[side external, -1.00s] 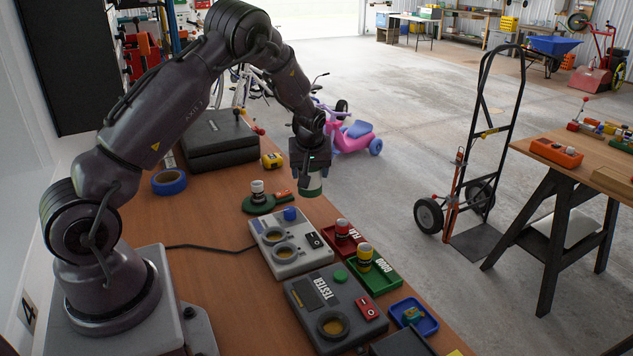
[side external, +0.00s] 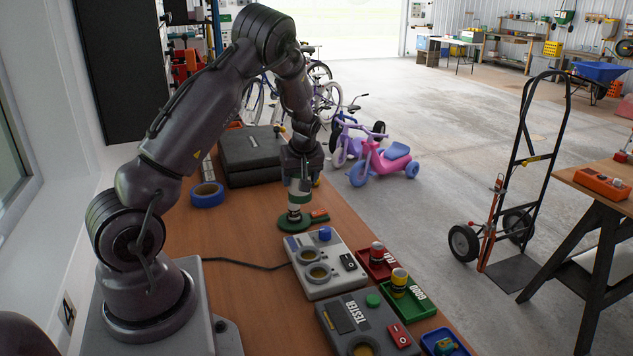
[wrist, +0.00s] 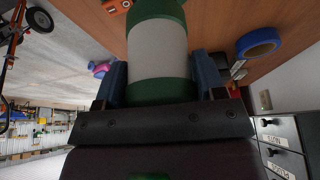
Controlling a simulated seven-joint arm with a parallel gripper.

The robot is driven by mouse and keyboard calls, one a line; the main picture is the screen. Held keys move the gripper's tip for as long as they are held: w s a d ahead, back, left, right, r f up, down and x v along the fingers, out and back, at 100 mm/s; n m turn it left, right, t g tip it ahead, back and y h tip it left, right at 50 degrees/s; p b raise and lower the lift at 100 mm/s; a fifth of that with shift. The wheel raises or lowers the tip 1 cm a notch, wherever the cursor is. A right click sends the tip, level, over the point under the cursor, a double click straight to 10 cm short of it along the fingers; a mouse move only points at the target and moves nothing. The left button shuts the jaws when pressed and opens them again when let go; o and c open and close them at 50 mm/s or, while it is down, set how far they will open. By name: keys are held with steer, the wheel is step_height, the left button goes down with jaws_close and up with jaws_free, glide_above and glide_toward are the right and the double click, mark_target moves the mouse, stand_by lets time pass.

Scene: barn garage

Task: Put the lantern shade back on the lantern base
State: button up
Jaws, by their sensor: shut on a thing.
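My gripper (side external: 301,174) is shut on the lantern shade (side external: 299,190), a white cylinder with green rims, held roughly upright. In the wrist view the shade (wrist: 158,50) fills the space between the two fingers. The lantern base (side external: 293,224) is a green disc on the wooden table, with a short dark-and-white post rising from it. The shade is directly over the base, with part of the post showing beneath its lower rim. I cannot tell whether the post's top is inside the shade. The base is hidden in the wrist view.
An orange object (side external: 319,214) lies beside the base. Blue tape (side external: 207,194) and a black case (side external: 250,157) stand behind left. Red (side external: 378,264) and green (side external: 408,296) trays line the right edge.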

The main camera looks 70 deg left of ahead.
mark_target(294, 199)
steer(key=a, duration=0.1)
steer(key=a+f, duration=0.1)
steer(key=s+a, duration=0.1)
steer(key=shift+f+n, duration=0.3)
steer(key=shift+n, duration=0.1)
steer(key=shift+f, duration=2.7)
steer(key=shift+f, duration=0.6)
steer(key=o, duration=0.7)
steer(key=shift+r, duration=0.1)
steer(key=shift+v, duration=5.4)
steer(key=shift+w, duration=0.25)
